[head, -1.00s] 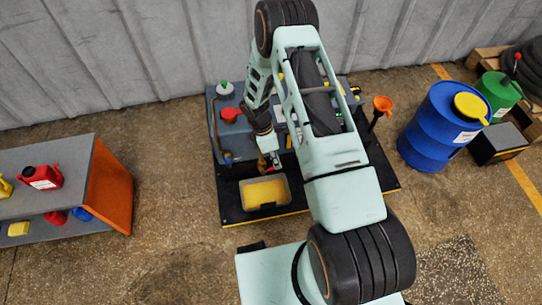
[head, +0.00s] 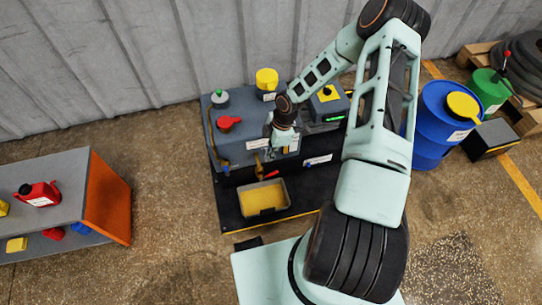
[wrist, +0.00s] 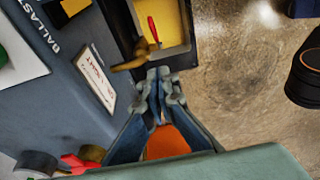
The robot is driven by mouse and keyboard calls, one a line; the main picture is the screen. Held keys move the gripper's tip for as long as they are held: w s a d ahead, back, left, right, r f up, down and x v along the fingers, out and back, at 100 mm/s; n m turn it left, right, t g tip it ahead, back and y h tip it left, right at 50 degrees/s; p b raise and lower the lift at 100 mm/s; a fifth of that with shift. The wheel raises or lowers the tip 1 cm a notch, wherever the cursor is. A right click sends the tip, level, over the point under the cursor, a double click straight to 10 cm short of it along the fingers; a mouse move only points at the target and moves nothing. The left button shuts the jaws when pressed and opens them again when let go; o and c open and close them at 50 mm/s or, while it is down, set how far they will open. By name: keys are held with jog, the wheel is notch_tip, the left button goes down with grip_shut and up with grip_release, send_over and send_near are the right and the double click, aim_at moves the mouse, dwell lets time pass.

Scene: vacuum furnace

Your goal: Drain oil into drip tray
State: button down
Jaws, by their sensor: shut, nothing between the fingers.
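The drip tray (head: 287,207) sits on the dark base in front of the blue-grey pump (head: 222,152), with yellow in it. In the wrist view the tray (wrist: 187,47) is at the top. A brass drain spout (wrist: 130,64) with a red handle (wrist: 153,29) sticks out from the pump above the tray. The spout (head: 259,170) and handle (head: 272,174) also show in the head view. My gripper (head: 275,155) is over the pump's front; in the wrist view its fingertips (wrist: 159,75) are together, empty, beside the spout. I cannot tell whether they touch it.
A red cap (head: 229,123), a green-topped fitting (head: 219,97) and a yellow cap (head: 267,78) are on the pump. A shelf with a red can (head: 38,194) stands left. A blue drum (head: 437,125) stands right. Floor left of the base is clear.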

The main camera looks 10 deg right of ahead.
jog(key=b, duration=0.2)
send_over(273, 172)
jog(key=a, duration=0.3)
jog(key=x, duration=0.2)
jog(key=d+x, duration=0.1)
jog(key=x, duration=0.4)
jog(key=shift+s+d+f, duration=0.1)
jog(key=shift+d+f, duration=0.15)
jog(key=shift+f, duration=0.2)
jog(key=shift+d+f, duration=0.85)
jog(key=shift+f, duration=0.1)
jog(key=shift+d+f+b, duration=0.35)
jog(key=shift+f, duration=0.05)
jog(key=shift+d+f+b, duration=0.25)
jog(key=shift+d+b, duration=0.1)
jog(key=shift+b, duration=0.05)
jog(key=shift+d+f+b, duration=1.3)
jog(key=shift+f+b, duration=0.15)
jog(key=shift+b, duration=0.2)
